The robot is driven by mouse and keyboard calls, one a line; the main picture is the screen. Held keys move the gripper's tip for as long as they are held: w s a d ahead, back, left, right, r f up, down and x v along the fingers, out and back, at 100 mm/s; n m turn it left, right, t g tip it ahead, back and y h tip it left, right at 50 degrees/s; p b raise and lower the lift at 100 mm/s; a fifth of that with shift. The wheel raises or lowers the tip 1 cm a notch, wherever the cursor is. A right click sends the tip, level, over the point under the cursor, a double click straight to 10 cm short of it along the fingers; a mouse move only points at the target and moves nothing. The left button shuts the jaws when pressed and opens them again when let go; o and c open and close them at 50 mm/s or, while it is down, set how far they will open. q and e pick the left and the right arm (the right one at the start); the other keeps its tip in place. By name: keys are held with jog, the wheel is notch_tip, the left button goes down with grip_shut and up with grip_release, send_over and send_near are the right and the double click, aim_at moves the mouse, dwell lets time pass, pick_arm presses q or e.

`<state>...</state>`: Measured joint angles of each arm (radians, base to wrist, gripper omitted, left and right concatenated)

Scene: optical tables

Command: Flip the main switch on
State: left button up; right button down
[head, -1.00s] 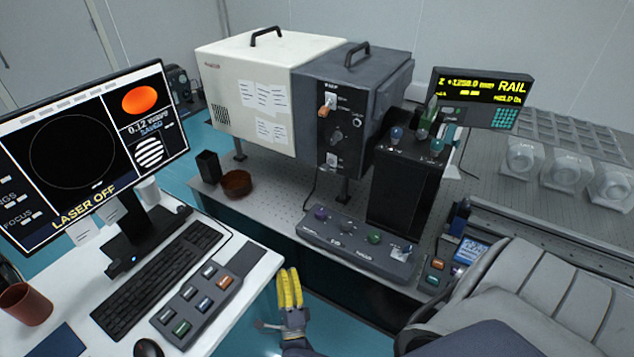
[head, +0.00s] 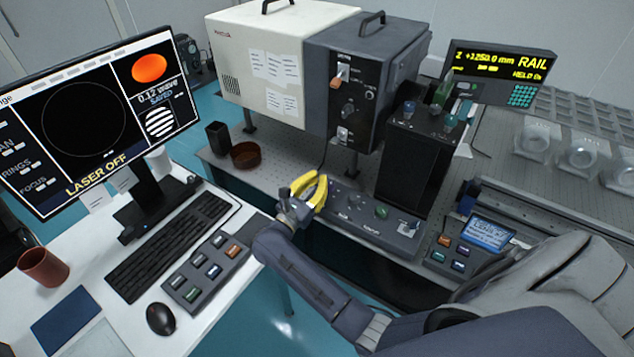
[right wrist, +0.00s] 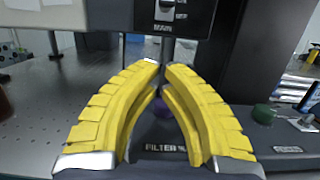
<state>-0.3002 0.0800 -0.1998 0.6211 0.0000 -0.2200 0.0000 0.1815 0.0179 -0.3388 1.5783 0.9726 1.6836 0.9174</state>
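The switch marked MAIN (right wrist: 167,5) is at the top of the right wrist view, its top cut off by the frame edge. In the head view, this small light switch (head: 343,134) sits low on the dark front panel (head: 352,112) of the grey box. I cannot tell its lever position clearly. My right gripper (head: 318,180) has yellow fingers and is in front of and below the panel, over the knob console. In the right wrist view its fingertips (right wrist: 164,64) come nearly together, with nothing between them, below the switch and apart from it. My left gripper is not in view.
A higher switch with an orange tip (head: 338,80) is on the same panel. The knob console (head: 375,228) lies below my right gripper. A tall black box (head: 405,175) stands to the right. A brown bowl (head: 246,155) is at the left. The monitor (head: 85,120) reads LASER OFF.

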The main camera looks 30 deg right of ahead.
aim_at(335, 140)
jog(key=x, duration=0.6)
jog(key=shift+d+r, duration=0.2)
jog(key=shift+r, duration=1.85)
jog(key=shift+a+r+y, duration=0.2)
jog(key=shift+y, duration=0.3)
